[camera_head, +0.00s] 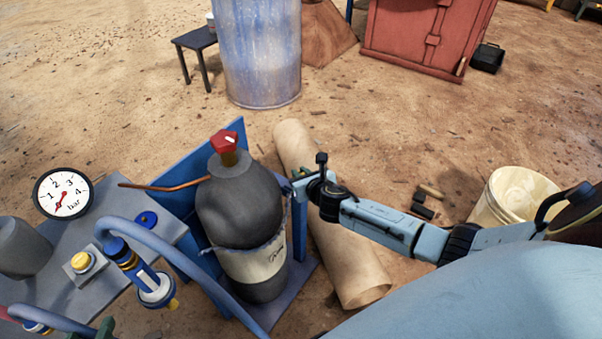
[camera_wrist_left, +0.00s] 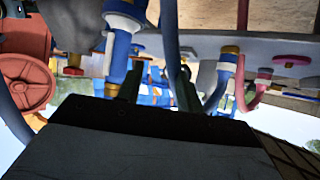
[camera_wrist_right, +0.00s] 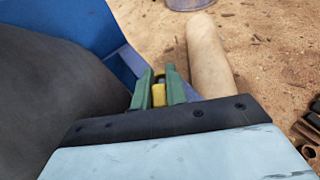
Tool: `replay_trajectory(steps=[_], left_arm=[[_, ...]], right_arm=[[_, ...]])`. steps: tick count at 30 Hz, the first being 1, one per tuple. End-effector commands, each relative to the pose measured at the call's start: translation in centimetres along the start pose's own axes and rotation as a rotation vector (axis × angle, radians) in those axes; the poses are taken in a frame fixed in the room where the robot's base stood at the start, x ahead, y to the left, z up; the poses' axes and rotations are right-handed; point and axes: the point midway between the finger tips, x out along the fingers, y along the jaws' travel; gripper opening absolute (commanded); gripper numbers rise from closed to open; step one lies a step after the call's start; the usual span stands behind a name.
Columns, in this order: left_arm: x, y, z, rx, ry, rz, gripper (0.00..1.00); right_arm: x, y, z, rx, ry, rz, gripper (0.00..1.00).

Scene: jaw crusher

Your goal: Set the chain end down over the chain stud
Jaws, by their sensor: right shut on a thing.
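A dark grey gas cylinder (camera_head: 240,205) with a red-topped valve stands in a blue rack (camera_head: 301,228). A thin chain-like line (camera_head: 284,218) runs across the cylinder's front near its pale label. My right gripper (camera_head: 297,180) is at the cylinder's right side, by the rack's right post. In the right wrist view its green fingers (camera_wrist_right: 160,88) are shut on a small yellow piece (camera_wrist_right: 159,95), probably the chain end. I cannot make out the chain stud. My left gripper (camera_wrist_left: 158,88) has its green fingers apart among the hoses, with nothing clearly held; its green tips show at the head view's lower left (camera_head: 105,328).
A grey bench (camera_head: 95,235) at left carries a pressure gauge (camera_head: 63,193), a blue-and-white hose fitting (camera_head: 140,272) and hoses. A beige pipe (camera_head: 345,262) lies behind my right gripper. A blue drum (camera_head: 258,50) and a cream bucket (camera_head: 512,197) stand on sandy ground.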

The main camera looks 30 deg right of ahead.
Motion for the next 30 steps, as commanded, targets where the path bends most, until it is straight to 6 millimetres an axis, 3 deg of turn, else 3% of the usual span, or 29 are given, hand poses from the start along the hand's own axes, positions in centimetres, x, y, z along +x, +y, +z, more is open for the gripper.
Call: replay_trajectory(steps=[13,28,29,30], left_arm=[[0.2,0.6,-2.7,0.0,0.159,0.014,0.36],[0.1,0.7,-3.3,0.0,0.191,0.017,0.36],[0.1,0.7,-3.3,0.0,0.191,0.017,0.36],[0.1,0.7,-3.3,0.0,0.191,0.017,0.36]], right_arm=[[0.4,0.0,-0.9,0.0,0.0,0.0,0.0],[0.4,0.0,-1.0,0.0,0.0,0.0,0.0],[0.4,0.0,-1.0,0.0,0.0,0.0,0.18],[0.4,0.0,-1.0,0.0,0.0,0.0,0.23]])
